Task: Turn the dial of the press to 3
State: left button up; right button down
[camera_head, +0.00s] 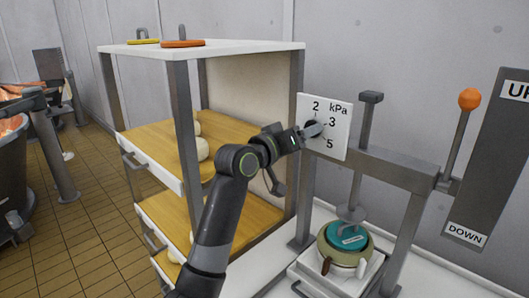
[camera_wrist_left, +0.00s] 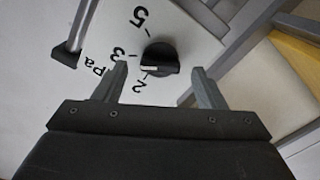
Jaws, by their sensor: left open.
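The press dial is a black round knob (camera_wrist_left: 160,58) on a white plate (camera_head: 338,112) marked kPa with 2, 3 and 5. In the left wrist view its white mark lies toward the 2 and 3 side; I cannot tell exactly which number it meets. My left gripper (camera_wrist_left: 160,86) is open, with its two fingers apart and the dial ahead between them. It holds nothing, and contact is not visible. In the head view my left gripper (camera_head: 314,130) reaches the plate and mostly hides the dial. My right gripper is not in view.
Right of the dial stand the press frame (camera_head: 385,167), a lever with an orange knob (camera_head: 469,99) and an UP/DOWN panel (camera_head: 490,160). A pot with a teal lid (camera_head: 342,236) sits under the press. A shelf rack (camera_head: 180,84) with cheeses stands left, close to my arm.

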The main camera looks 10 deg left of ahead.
pick_arm(q)
jog(key=b+v, duration=0.3)
jog(key=v, duration=1.2)
jog(key=shift+s+a+f, duration=0.1)
jog(key=shift+a, duration=0.05)
